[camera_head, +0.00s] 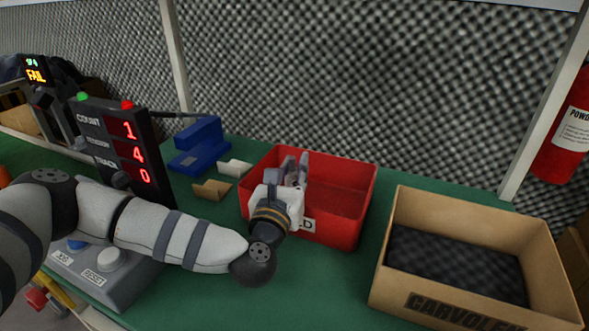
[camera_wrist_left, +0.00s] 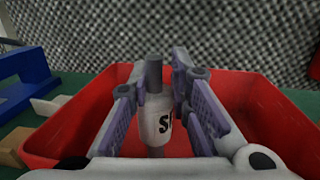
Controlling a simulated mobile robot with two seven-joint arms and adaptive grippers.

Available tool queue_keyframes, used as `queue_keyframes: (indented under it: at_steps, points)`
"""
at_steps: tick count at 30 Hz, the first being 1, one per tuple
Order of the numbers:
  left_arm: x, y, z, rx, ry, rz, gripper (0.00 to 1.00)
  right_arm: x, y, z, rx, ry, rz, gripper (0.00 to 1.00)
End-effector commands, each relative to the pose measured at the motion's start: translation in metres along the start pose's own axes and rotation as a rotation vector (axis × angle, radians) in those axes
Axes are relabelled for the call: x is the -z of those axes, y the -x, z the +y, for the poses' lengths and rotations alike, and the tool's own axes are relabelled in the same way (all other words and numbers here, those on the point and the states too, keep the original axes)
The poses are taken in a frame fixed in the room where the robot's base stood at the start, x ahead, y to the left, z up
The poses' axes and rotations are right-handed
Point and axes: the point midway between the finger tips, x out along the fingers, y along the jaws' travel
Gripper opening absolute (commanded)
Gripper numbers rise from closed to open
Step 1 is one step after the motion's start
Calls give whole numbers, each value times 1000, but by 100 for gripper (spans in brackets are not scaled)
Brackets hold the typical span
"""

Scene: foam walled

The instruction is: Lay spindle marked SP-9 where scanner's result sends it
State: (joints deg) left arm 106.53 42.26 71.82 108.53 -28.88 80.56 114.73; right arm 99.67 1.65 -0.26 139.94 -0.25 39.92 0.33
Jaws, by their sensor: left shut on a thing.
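My left gripper (camera_head: 292,172) reaches into or just over the red bin (camera_head: 357,205), whose front label shows only a final "D". In the left wrist view its fingers (camera_wrist_left: 165,85) are shut on the spindle (camera_wrist_left: 157,118), a grey shaft with a white band. Only the start of its marking, "S", shows. The spindle stands roughly upright between the fingers; whether it touches the bin floor cannot be told. In the head view the gripper hides it. The scanner screen (camera_head: 36,70) at the far left reads "FAIL". My right gripper is not in view.
A cardboard box (camera_head: 483,200) with a dark foam-like inside stands at right. A blue fixture (camera_head: 199,147) and small cardboard and white pieces lie behind my arm. A counter display (camera_head: 128,150) reads 1, 4, 0. A button panel (camera_head: 120,285) is at front left.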

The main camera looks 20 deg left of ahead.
Motion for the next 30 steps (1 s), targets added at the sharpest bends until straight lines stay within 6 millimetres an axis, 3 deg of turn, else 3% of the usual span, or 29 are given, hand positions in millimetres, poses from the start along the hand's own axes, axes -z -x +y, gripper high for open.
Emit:
queue_keyframes:
  at_steps: [10,11,13,24,30]
  points:
    - [5,0,0,0,1,-2,0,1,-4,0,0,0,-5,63]
    - [4,0,0,0,1,-2,22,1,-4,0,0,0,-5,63]
    - [4,0,0,0,1,-2,38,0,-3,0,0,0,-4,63]
    - [-4,0,0,0,1,-4,38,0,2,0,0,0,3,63]
    - [0,35,0,2,2,2,38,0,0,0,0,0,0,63]
